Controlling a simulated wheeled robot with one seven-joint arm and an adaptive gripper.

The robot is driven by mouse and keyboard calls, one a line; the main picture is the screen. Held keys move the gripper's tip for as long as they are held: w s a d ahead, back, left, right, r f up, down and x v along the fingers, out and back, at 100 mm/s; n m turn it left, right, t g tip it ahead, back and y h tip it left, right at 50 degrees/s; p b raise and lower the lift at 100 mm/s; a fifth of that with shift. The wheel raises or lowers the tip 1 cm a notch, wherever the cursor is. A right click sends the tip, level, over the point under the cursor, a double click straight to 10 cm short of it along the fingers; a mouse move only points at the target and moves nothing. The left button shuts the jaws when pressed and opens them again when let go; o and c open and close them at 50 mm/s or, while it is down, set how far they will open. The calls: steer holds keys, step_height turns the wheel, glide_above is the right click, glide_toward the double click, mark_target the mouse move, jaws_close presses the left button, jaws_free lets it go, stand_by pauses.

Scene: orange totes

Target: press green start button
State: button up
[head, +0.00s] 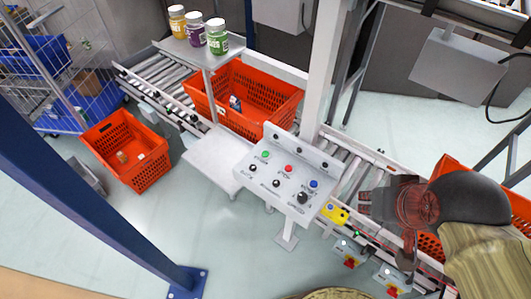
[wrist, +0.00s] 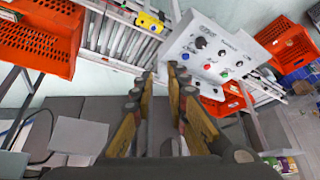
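The green button (head: 265,154) is at the left end of the upper row on the grey control panel (head: 262,184), with a red button (head: 288,168) and a blue button (head: 313,183) to its right. In the wrist view, where the panel looks turned round, the green button (wrist: 224,74) lies right of the red one. My gripper (head: 362,202) is right of the panel in the head view, apart from the green button. In the wrist view my gripper (wrist: 161,72) shows two fingers with an empty gap between them, pointing at the panel's blue-button side.
A yellow box with a button (head: 335,213) sits beside the panel's right edge. A white post (head: 325,70) rises behind the panel. Roller conveyors run behind it, with an orange tote (head: 255,122) on them. Another orange tote (head: 126,183) stands at left. Jars (head: 216,36) stand on a shelf.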

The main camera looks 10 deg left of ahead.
jaws_close()
stand_by(0.8)
stand_by(0.4)
